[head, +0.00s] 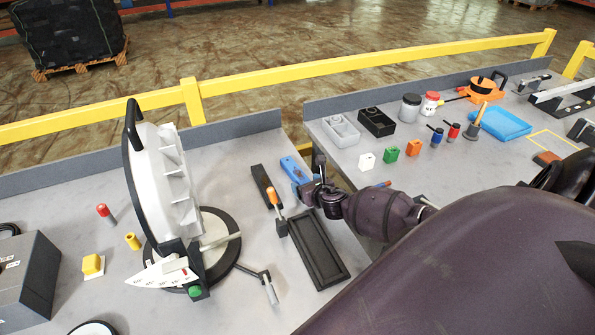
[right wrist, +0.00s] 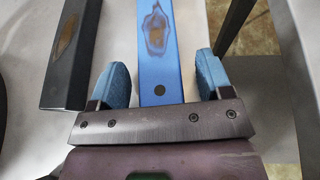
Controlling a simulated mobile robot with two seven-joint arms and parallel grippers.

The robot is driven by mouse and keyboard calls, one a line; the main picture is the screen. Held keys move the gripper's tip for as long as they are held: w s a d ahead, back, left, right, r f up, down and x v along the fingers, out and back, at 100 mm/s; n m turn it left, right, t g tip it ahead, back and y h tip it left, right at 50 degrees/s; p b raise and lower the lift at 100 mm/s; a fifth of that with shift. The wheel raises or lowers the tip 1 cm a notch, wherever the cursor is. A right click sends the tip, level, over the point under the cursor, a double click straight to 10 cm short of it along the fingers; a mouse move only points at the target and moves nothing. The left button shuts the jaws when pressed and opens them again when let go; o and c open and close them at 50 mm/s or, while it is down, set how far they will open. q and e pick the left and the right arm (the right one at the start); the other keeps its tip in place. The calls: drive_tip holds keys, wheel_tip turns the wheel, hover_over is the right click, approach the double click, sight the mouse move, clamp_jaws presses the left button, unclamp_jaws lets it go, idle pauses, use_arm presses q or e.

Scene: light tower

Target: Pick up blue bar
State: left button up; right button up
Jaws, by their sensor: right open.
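The blue bar (head: 292,168) lies on the left table near its right edge, beside a dark bar. In the right wrist view the blue bar (right wrist: 158,50) runs lengthwise between my fingers, with a brown worn patch and a small dark hole on top. My right gripper (head: 308,188) is at the bar's near end. The right wrist view shows the gripper (right wrist: 163,80) open, one blue-padded finger on each side of the bar with gaps visible. The gripper hides the bar's near end in the head view. My left gripper does not show.
The dark bar (head: 262,184) lies just left of the blue bar. An orange-handled tool (head: 273,200) and a black tray (head: 318,250) are close by. A large white dial device (head: 160,190) stands further left. A gap separates the two tables, right of the bar.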

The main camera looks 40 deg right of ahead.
drive_tip(key=shift+w+f, duration=0.1)
drive_tip(key=shift+w, duration=0.05)
drive_tip(key=shift+c, duration=0.4)
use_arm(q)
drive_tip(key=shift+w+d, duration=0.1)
use_arm(e)
drive_tip(key=c, duration=1.1)
drive_tip(key=shift+r, duration=0.2)
